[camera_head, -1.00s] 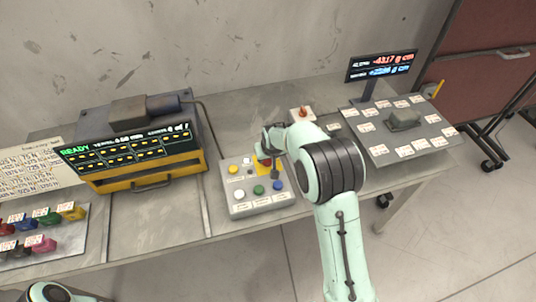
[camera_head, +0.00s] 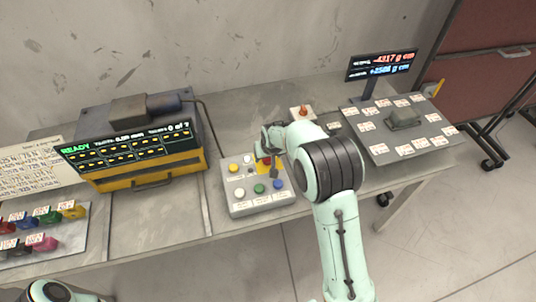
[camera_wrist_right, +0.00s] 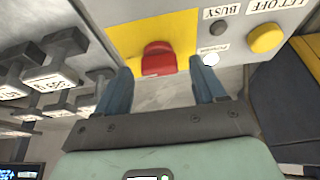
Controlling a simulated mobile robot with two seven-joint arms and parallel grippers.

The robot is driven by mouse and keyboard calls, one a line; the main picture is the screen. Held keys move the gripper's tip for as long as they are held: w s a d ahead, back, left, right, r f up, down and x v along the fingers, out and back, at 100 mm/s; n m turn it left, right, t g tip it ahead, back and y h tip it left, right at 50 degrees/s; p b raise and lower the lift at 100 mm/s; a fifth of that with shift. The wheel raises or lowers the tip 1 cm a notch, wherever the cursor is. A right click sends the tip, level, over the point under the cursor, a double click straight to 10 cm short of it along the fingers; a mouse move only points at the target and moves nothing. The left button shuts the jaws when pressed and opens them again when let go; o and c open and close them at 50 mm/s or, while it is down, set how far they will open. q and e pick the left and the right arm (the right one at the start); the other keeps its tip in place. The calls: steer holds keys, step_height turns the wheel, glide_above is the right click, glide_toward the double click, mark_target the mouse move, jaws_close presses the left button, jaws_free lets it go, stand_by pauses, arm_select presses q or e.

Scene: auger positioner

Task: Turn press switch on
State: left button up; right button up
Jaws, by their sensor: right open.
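A red switch (camera_wrist_right: 159,62) sits on a yellow plate (camera_wrist_right: 182,28) of the grey control box, in the right wrist view. The control box (camera_head: 240,207) stands on the bench in the head view, with several coloured buttons and lamps; the switch is partly hidden there by my right gripper. My right gripper (camera_wrist_right: 161,70) is open, with one finger on each side of the red switch in the picture. I cannot tell whether either finger touches it. My left gripper is not in view; only part of my left arm shows at the bottom left.
A machine with a READY display (camera_head: 130,146) stands left of the box. A rack of coloured parts (camera_head: 65,240) is at far left. A small box with an orange knob (camera_head: 303,111) is behind my right arm. A tray of labelled pieces (camera_head: 390,150) and a readout (camera_head: 381,64) are at right.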

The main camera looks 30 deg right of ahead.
steer(key=v, duration=1.3)
steer(key=shift+r, duration=0.1)
